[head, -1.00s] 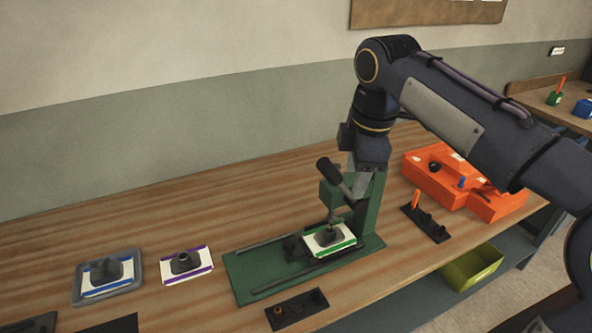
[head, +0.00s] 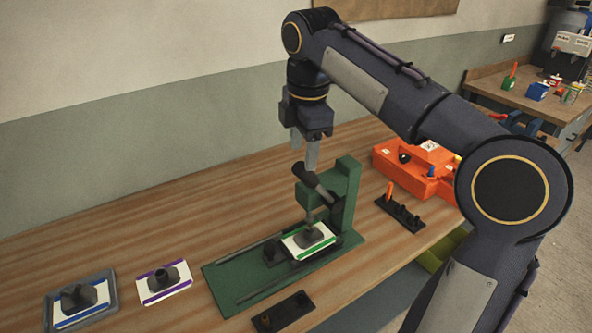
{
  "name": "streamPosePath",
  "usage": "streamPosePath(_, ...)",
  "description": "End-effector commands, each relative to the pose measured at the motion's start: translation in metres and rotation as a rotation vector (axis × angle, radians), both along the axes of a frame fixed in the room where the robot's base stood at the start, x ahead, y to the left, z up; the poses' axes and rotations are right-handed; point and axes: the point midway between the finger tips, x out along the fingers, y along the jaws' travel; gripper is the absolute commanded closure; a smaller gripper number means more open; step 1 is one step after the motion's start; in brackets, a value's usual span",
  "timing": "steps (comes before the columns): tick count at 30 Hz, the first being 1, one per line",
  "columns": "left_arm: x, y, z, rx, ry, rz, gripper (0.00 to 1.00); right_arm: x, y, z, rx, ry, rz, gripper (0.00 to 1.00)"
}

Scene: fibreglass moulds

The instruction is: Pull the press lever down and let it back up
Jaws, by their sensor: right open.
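The green press (head: 345,190) stands on the wooden bench, with its base plate and rails running to the lower left. Its lever has a dark grip (head: 305,173) that points up and to the left. A white mould plate with a green stripe (head: 309,241) lies under the ram, with a grey mould on it. My right gripper (head: 304,157) hangs fingers down just above the lever grip, open. One finger is close to the grip; I cannot tell whether they touch. My left gripper is not in view.
A blue-striped mould (head: 80,297) in a grey tray and a purple-striped mould (head: 164,280) lie at the left. A black holder (head: 283,311) is in front of the press. Another black holder (head: 401,213) and an orange case (head: 420,170) stand to its right.

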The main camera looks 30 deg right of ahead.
Motion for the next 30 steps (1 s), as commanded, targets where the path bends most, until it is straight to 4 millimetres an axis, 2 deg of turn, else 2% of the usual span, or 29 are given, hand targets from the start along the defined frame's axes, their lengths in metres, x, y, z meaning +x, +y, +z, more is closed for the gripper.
streamPosePath(15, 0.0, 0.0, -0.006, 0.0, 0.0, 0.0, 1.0, 0.007, -0.001, -0.069, -0.001, 0.003, -0.001, 0.5)
streamPosePath(20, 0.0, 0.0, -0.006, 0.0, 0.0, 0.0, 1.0, 0.008, -0.001, -0.077, 0.0, 0.001, -0.001, 0.5)
streamPosePath(27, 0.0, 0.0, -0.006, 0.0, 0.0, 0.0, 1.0, 0.009, -0.001, -0.077, 0.0, 0.001, -0.001, 0.5)
streamPosePath(30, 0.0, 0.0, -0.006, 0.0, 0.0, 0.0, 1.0, 0.009, -0.001, -0.077, 0.0, 0.001, -0.001, 0.63)
